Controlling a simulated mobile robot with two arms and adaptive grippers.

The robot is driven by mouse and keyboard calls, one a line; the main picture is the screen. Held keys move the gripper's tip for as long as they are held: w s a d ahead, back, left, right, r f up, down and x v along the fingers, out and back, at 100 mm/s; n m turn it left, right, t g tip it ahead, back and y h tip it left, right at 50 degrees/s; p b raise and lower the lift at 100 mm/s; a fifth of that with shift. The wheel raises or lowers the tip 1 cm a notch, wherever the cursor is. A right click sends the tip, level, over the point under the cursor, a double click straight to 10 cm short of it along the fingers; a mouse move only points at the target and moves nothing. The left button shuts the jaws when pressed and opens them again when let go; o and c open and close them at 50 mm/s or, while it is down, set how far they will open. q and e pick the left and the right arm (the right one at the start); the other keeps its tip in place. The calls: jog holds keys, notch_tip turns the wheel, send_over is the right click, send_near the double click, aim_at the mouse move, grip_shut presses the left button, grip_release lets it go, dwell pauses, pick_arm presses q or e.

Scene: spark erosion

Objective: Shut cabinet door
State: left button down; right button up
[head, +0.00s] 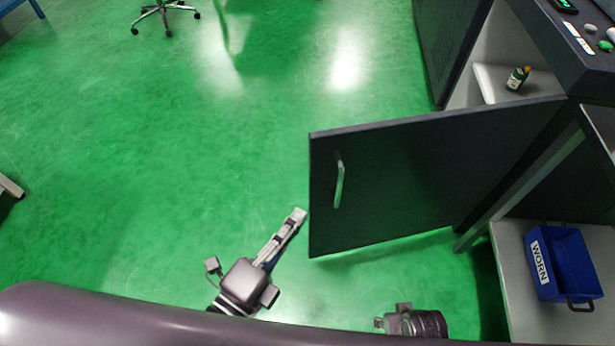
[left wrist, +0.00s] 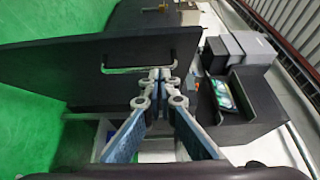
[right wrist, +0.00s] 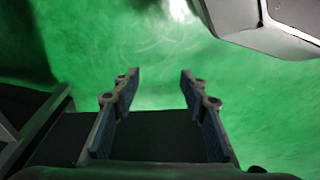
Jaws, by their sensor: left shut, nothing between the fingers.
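The dark cabinet door (head: 430,175) stands wide open in the head view, swung out to the left from its hinge side near the machine. Its silver handle (head: 339,180) is near the free edge. My left gripper (head: 299,214) is shut and empty, its tips just left of the door's free edge. In the left wrist view the door (left wrist: 60,72) and its handle (left wrist: 138,68) lie beyond the shut fingers (left wrist: 160,75). My right gripper (right wrist: 160,75) is open and empty over the green floor. In the head view only part of it (head: 380,323) shows at the bottom.
The cabinet has a shelf with a small bottle (head: 517,78) and a lower shelf holding a blue bin (head: 563,262) labelled WORN. A control panel (head: 580,50) juts out above. A wheeled chair base (head: 165,12) stands far back. The green floor left of the door is clear.

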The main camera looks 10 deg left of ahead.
pick_arm(q)
jog(key=p, duration=0.1)
send_near(320, 165)
jog(key=w+d, duration=0.1)
jog(key=d, duration=0.3)
jog(key=shift+w+a+p, duration=0.15)
jog(key=shift+w+a, duration=0.1)
jog(key=shift+w, duration=0.45)
jog(key=shift+w+a+p, duration=0.2)
jog(key=shift+w, duration=0.55)
jog(key=shift+w+a+p, duration=0.15)
jog(key=shift+w+a, duration=0.1)
jog(key=shift+w, duration=0.45)
pick_arm(e)
jog(key=s+f, duration=0.4)
jog(key=f, duration=0.2)
jog(key=shift+d+f+g, duration=0.15)
jog(key=shift+d+g, duration=0.15)
